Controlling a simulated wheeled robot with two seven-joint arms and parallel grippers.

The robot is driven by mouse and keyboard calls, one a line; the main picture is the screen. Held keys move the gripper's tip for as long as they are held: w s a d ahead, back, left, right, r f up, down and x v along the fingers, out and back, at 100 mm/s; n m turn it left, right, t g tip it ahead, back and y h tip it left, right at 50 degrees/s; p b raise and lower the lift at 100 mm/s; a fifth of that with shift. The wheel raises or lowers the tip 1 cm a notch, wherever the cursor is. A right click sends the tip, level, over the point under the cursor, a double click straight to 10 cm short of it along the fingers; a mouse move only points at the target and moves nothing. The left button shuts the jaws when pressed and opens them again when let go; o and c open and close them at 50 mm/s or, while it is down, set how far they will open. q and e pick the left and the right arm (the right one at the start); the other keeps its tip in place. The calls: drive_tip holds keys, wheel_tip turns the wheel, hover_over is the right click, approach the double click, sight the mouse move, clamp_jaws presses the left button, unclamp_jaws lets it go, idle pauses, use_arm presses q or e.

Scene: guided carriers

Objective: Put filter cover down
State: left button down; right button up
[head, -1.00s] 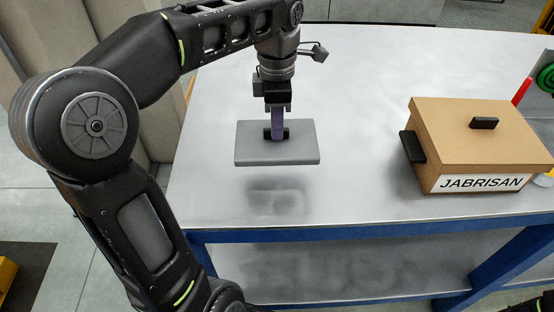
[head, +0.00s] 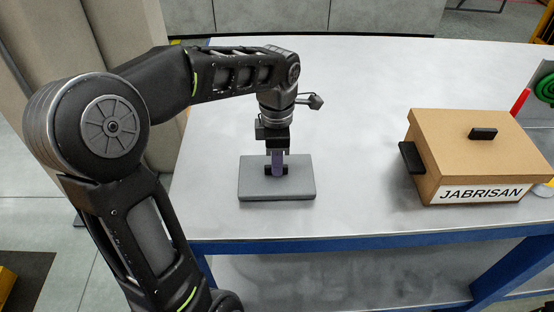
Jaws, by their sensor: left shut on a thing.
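The filter cover (head: 255,184) is a flat grey rectangular plate with a dark handle in its middle. It lies level at the table's left part, near the front edge, and appears to rest on or very close to the tabletop (head: 365,110). My left gripper (head: 277,168) points straight down over the plate's middle and is shut on its handle. The fingers partly hide the handle. My right gripper is not in the head view.
A brown box (head: 455,157) with a lid, black handles and a JABRISAN label stands to the right. A red object (head: 521,101) and a green coil (head: 545,87) are at the right edge. The tabletop between plate and box is clear.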

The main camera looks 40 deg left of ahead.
use_arm(q)
drive_tip(key=shift+f, duration=0.1)
drive_tip(key=c, duration=1.5)
unclamp_jaws()
drive_tip(key=shift+o, duration=0.2)
